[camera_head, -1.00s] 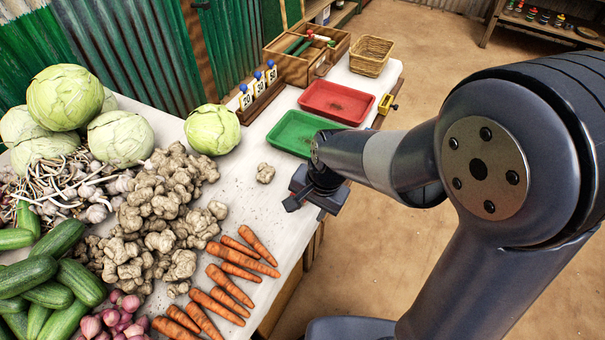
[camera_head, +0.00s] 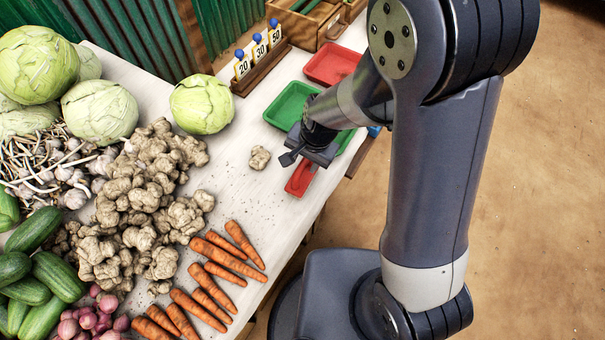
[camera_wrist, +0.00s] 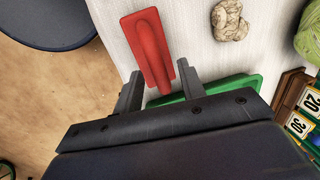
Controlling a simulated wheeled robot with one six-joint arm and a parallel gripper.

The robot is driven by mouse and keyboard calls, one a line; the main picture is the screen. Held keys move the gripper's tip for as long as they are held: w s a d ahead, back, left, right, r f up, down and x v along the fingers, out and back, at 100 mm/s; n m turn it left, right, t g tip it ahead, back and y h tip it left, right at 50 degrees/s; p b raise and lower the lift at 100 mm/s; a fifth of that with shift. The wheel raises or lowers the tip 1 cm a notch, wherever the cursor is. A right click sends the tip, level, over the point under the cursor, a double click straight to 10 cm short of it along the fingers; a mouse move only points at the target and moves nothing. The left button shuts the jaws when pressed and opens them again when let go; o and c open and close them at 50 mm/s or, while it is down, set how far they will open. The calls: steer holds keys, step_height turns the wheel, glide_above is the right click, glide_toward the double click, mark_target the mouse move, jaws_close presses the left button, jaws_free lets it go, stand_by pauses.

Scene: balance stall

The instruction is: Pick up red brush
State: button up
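The red brush (camera_head: 300,179) lies flat on the pale tabletop near its right edge, partly hidden under my gripper. In the wrist view the brush (camera_wrist: 147,36) shows a flat red body with a raised red handle along it. My gripper (camera_head: 303,160) is above the end of the brush nearest the green tray. In the wrist view its two fingers (camera_wrist: 160,80) are spread, one on each side of the brush, with gaps between. They hold nothing. How high the fingertips are above the table is hard to tell.
A green tray (camera_head: 284,106) lies just behind my gripper, with a red tray (camera_head: 331,62) beyond. A ginger piece (camera_head: 260,158) lies left of the brush. Carrots (camera_head: 222,258) and a ginger pile (camera_head: 128,240) are nearer. The table's right edge is close.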

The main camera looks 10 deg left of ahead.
steer(key=shift+a+f, duration=0.15)
steer(key=shift+f, duration=1.05)
jaws_close()
